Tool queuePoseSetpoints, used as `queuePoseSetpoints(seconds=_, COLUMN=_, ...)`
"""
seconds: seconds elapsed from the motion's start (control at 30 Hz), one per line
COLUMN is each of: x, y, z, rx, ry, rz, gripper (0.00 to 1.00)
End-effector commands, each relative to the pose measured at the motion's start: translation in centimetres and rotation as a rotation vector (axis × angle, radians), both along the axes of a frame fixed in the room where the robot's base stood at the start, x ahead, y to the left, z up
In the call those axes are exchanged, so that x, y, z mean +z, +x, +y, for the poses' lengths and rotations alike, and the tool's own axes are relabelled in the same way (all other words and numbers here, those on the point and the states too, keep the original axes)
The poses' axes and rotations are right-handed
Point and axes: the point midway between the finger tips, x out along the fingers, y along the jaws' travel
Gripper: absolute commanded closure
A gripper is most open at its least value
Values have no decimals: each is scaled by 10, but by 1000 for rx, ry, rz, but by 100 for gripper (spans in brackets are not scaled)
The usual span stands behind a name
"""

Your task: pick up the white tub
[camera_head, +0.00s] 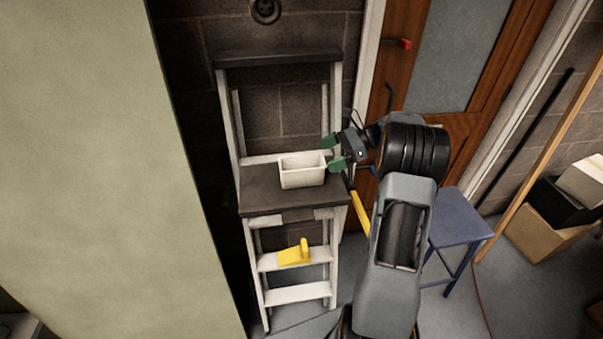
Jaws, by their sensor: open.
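The white tub (303,177) is a small rectangular open container. It sits upright on the dark top platform (265,198) of a step ladder, near the platform's right side. My gripper (331,154) is at the tub's right end, with its green fingertips apart, one farther back and one nearer the camera. It looks open and empty. I cannot tell from this one view whether a fingertip touches the tub.
A yellow object (295,254) rests on a lower ladder step. A blue stool (456,218) stands right of my arm, with boxes (545,228) farther right. A pale green panel (95,150) fills the left. A brown door (400,75) is behind.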

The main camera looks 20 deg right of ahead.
Motion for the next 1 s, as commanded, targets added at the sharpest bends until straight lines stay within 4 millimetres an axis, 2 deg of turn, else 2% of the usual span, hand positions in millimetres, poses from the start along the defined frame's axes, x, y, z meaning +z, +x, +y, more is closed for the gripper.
queuePoseSetpoints(seconds=0.27, x=-6, y=3, z=16, rx=1, ry=-1, rz=1, gripper=0)
queuePoseSetpoints(seconds=0.6, x=-23, y=11, z=53, rx=2, ry=-2, rz=0, gripper=0)
queuePoseSetpoints(seconds=0.93, x=-26, y=12, z=58, rx=0, ry=-2, rz=0, gripper=0)
queuePoseSetpoints(seconds=1.0, x=-26, y=12, z=58, rx=1, ry=-2, rz=0, gripper=6)
